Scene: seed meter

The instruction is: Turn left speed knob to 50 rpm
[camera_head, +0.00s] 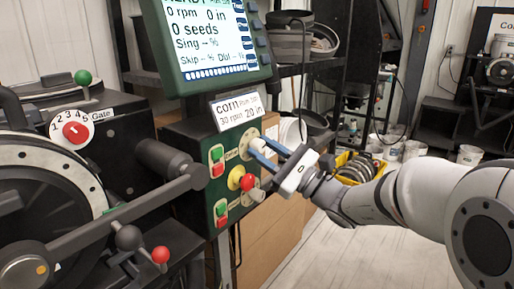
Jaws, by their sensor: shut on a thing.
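The green control panel (196,150) stands near the middle of the view. Its upper round cream dial (245,143) lies behind my fingertips. My gripper (261,153), with blue fingers, is shut at this dial, on what appears to be its knob; the fingers mostly hide the knob, so its setting cannot be read. A lower cream dial (247,199) has a pale lever-like knob. The monitor (212,42) above reads "0 rpm", "0 in" and "0 seeds". I cannot tell from the labels which dial is the left speed knob.
A red ball on a yellow base (247,182) sits just below my gripper, beside green-and-red switches (217,160). A card (237,109) reads corn, apparently 30 rpm and 20 in. A dark machine with a lever (150,205) fills the left. Floor at lower right is clear.

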